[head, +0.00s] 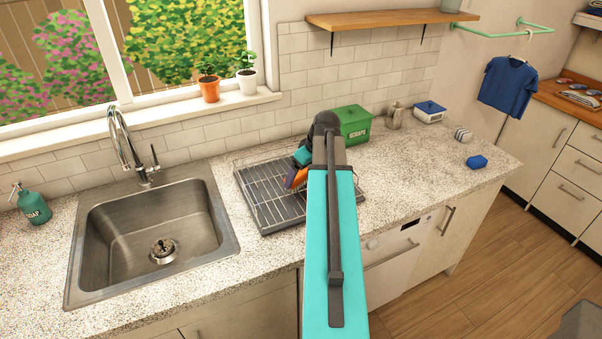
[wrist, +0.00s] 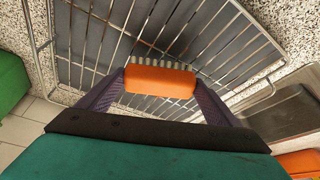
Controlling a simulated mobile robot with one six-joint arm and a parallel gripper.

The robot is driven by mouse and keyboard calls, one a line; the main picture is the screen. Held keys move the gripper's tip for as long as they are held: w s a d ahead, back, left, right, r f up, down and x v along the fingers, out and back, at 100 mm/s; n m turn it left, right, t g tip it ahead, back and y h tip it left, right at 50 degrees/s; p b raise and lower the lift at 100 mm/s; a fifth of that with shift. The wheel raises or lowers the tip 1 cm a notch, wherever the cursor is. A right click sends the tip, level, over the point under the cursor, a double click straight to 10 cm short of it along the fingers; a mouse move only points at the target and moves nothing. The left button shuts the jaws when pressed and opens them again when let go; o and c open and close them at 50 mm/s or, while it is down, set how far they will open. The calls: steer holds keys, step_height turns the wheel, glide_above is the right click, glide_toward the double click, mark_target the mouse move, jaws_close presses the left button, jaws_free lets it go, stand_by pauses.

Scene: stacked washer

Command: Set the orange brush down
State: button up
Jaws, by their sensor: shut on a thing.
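The orange brush (wrist: 160,82) is between the two fingers of my gripper (wrist: 160,90) in the wrist view, with its pale bristles facing away from the palm. My gripper is shut on it. In the head view a small part of the orange brush (head: 297,177) shows beside my gripper (head: 299,168), over the dish rack (head: 268,210). My arm hides much of the gripper and the rack's right part. The rack's wire bars (wrist: 90,45) lie beyond the brush in the wrist view. I cannot tell whether the brush touches them.
A steel sink (head: 215,190) is left of the rack, with a tap (head: 130,145) behind it. A green scraps box (head: 352,122) stands behind my arm. Bare counter (head: 420,165) lies right of my arm.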

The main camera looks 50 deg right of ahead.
steer(key=shift+f, duration=0.1)
steer(key=o, duration=1)
steer(key=shift+r, duration=0.2)
steer(key=b+v, duration=0.3)
steer(key=v, duration=0.9)
steer(key=shift+w+f, duration=0.1)
stand_by(0.7)
